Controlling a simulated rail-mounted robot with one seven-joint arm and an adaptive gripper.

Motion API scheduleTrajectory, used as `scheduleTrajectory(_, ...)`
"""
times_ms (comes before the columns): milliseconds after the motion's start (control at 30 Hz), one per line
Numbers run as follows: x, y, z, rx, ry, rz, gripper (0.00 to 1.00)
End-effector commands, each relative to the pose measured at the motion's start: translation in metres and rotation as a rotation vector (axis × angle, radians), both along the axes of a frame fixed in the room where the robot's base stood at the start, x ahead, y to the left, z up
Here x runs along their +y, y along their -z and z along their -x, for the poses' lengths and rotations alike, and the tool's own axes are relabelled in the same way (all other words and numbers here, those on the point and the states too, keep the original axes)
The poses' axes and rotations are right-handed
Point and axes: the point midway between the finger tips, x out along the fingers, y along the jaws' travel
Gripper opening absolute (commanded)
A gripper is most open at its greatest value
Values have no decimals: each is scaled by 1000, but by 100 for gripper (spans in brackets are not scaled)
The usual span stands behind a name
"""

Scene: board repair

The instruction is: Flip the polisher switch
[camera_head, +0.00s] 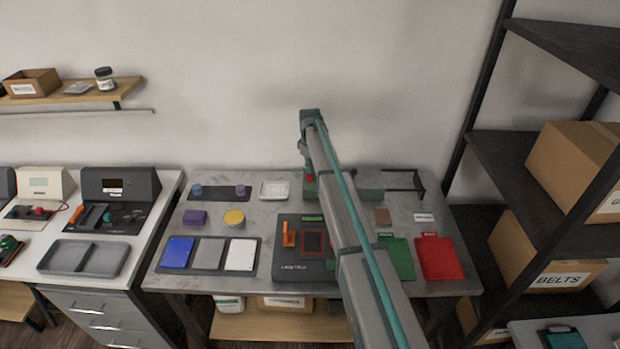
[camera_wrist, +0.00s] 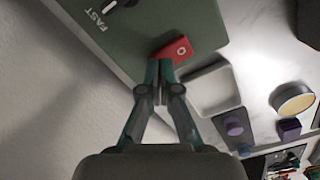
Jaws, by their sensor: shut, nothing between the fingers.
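The polisher (camera_wrist: 150,28) is a green box with the word FAST and a dark knob with a white mark on its face, at the top of the wrist view. Its red switch (camera_wrist: 176,51), marked with a white O, sits near the box's lower edge. My gripper (camera_wrist: 159,68) is shut and empty, its fingertips just below the switch in the picture. I cannot tell if they touch it. In the head view the polisher (camera_head: 371,194) stands at the back of the grey table, partly hidden by my arm. A bit of red switch (camera_head: 310,178) shows left of the arm.
A white tray (camera_head: 274,190) lies left of the polisher, with a yellow disc (camera_head: 234,218) and purple block (camera_head: 194,217) nearby. A dark fixture (camera_head: 290,272), green mat (camera_head: 398,257) and red mat (camera_head: 438,258) lie in front. Black shelving (camera_head: 488,185) stands right.

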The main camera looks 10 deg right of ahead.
Motion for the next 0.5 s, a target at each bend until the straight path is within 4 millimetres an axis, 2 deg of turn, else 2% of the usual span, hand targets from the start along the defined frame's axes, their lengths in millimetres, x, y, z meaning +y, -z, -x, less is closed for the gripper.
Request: scheduleTrajectory(500,0,8,0,0,0,0,0)
